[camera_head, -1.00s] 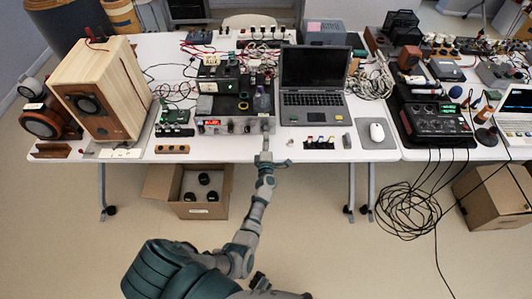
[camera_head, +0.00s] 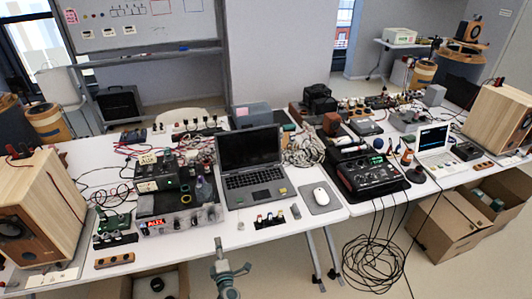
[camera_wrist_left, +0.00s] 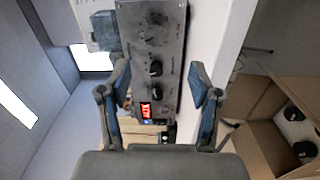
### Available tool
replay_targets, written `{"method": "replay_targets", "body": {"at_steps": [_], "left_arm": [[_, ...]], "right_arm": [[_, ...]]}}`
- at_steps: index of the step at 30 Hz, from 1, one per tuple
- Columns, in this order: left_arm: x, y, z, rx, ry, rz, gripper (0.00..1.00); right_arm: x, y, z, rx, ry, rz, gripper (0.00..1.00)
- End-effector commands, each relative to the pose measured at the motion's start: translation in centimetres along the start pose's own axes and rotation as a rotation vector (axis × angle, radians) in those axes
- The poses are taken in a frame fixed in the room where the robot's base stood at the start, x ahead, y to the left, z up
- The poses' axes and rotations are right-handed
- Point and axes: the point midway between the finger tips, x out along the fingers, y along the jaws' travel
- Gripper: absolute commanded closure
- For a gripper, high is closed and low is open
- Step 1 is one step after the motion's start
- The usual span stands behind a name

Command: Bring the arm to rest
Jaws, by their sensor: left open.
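My left gripper (camera_head: 222,258) is low in the head view, in front of the table's front edge, apart from everything on the table. In the left wrist view my left gripper (camera_wrist_left: 160,82) shows its two blue-grey fingers spread, with nothing between them. Beyond the fingers is the metal front panel of the amplifier unit (camera_wrist_left: 150,40) with black knobs and a red lit display. The same amplifier (camera_head: 182,221) stands on the table in the head view. My right gripper is in neither view.
A wooden speaker (camera_head: 40,215) stands left. Cables (camera_head: 375,262) hang from the right table. An open box (camera_wrist_left: 265,135) is below.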

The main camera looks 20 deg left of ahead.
Motion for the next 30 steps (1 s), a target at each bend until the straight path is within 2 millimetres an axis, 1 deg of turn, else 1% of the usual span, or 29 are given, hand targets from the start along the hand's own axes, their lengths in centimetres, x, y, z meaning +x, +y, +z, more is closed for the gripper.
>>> {"method": "replay_targets", "body": {"at_steps": [2,5,8,9,11,12,14,15,17,18,20,21,23,24,27,30], "left_arm": [[-0.1,-0.3,0.2,0.016,-0.013,-0.004,0.37],[-1.2,-2.2,1.5,0.12,-0.099,-0.032,0.37],[-3.9,-6.5,3.8,0.329,-0.274,-0.089,0.37],[-5.6,-8.8,4.7,0.429,-0.361,-0.118,0.37],[-8.6,-12.5,5.8,0.586,-0.499,-0.166,0.37],[-10.8,-15.1,6.1,0.689,-0.59,-0.198,0.37],[-14.3,-18.8,6.0,0.833,-0.721,-0.246,0.37],[-16.7,-21.2,5.7,0.925,-0.806,-0.278,0.37],[-20.4,-24.6,4.8,1.056,-0.931,-0.325,0.37],[-22.9,-26.6,3.8,1.141,-1.013,-0.355,0.37],[-26.7,-29.5,2.1,1.261,-1.134,-0.401,0.37],[-29.1,-31.1,0.7,1.335,-1.21,-0.43,0.37],[-32.4,-33.2,-1.4,1.438,-1.316,-0.469,0.37],[-34.3,-34.2,-2.8,1.498,-1.379,-0.492,0.37],[-38.2,-36.1,-6.0,1.617,-1.508,-0.54,0.37],[-40.5,-37.0,-8.0,1.688,-1.587,-0.568,0.37]], "right_arm": [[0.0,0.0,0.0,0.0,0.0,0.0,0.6],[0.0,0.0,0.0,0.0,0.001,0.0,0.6],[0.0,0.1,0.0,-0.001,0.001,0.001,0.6],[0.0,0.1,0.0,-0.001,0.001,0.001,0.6],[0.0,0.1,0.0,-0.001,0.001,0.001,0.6],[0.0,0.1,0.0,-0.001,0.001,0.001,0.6],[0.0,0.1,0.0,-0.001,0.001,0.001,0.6],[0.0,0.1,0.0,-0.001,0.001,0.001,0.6],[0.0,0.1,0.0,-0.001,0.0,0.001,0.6],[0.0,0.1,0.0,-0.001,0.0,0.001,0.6],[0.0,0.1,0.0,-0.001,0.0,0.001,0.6],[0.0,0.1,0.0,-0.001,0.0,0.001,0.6],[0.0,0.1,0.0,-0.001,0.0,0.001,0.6],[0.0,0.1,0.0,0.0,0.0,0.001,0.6],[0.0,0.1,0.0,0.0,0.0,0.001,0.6],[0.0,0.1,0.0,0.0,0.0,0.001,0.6]]}}
